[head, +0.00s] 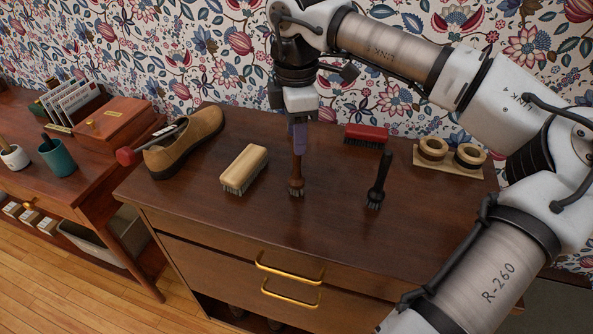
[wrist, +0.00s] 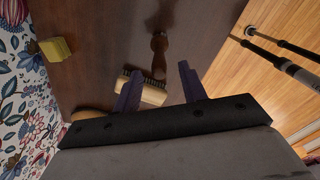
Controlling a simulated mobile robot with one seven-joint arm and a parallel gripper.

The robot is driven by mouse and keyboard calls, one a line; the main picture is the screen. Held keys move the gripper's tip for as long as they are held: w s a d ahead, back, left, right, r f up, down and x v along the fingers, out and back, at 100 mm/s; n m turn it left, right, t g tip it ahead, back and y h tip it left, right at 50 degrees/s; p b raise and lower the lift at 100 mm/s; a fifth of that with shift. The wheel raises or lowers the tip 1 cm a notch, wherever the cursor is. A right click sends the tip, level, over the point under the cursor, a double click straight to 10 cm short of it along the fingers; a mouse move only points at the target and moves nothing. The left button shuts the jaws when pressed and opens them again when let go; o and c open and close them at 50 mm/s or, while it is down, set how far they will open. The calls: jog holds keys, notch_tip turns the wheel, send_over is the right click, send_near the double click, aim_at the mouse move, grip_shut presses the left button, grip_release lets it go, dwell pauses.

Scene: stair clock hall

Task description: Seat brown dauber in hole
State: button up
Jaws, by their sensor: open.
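The brown dauber (head: 297,178) is upright on the dresser top, bristles down and handle up. My gripper (head: 299,143) is directly above it in the head view, its purple fingers pointing down and overlapping the handle's upper end. In the wrist view the fingers are open (wrist: 157,72), with a dark brown handled shape, apparently the dauber (wrist: 159,56), in line with the gap. I cannot tell whether the handle is between the fingers. A wooden holder with two round ringed holes (head: 451,158) is at the back right. A black dauber (head: 378,182) stands to the right of the brown one.
A pale wooden brush (head: 244,169) lies left of the dauber and shows in the wrist view (wrist: 153,95). A tan shoe (head: 186,142) is farther left. A red brush (head: 367,135) lies behind. The wrist view shows a yellow block (wrist: 55,49) near the wallpaper. The front right top is clear.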

jog(key=p, duration=0.2)
send_over(296, 179)
jog(key=shift+w+f, duration=0.25)
jog(key=shift+f, duration=1.05)
jog(key=shift+w+f, duration=0.2)
jog(key=shift+f, duration=1.05)
grip_shut()
